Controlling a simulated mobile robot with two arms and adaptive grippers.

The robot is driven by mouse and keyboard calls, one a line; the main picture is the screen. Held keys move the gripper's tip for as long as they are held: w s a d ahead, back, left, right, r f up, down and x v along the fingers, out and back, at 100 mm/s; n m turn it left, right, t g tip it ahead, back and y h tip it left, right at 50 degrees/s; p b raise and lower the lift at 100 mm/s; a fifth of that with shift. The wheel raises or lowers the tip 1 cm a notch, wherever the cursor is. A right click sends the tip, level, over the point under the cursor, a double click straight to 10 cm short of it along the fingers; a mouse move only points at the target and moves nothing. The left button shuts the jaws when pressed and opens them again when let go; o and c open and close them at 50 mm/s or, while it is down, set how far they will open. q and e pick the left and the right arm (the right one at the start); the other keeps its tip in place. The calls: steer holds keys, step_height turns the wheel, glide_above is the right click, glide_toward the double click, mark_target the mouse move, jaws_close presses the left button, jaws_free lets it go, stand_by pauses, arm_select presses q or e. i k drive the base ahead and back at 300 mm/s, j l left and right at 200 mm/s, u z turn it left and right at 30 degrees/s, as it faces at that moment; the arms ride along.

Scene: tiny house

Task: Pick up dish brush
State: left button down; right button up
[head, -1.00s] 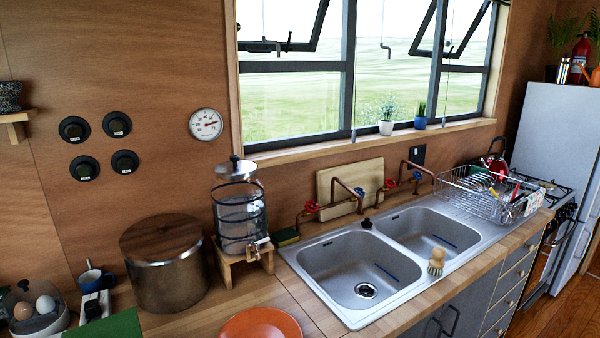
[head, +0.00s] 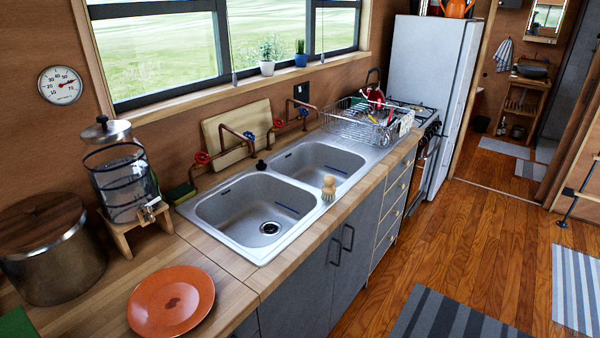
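The dish brush (head: 329,188) is a small wooden brush with a round knob and pale bristles. It stands on the front rim of the double steel sink (head: 268,252), near the divider between the two basins and close to the counter's front edge. Neither of my grippers shows in the head view.
An orange plate (head: 171,301) lies on the wooden counter left of the sink. A glass drink dispenser (head: 119,182) on a wooden stand and a large metal pot (head: 52,262) stand behind it. Copper taps and a dish rack (head: 366,122) line the back and right. Wooden floor (head: 465,225) in front is open.

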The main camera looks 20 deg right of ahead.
mark_target(329, 190)
steer(key=u, duration=0.45)
steer(key=l+u, duration=0.5)
steer(key=l, duration=0.3)
steer(key=l+u, duration=0.45)
steer(key=l, duration=0.3)
steer(key=k, duration=0.05)
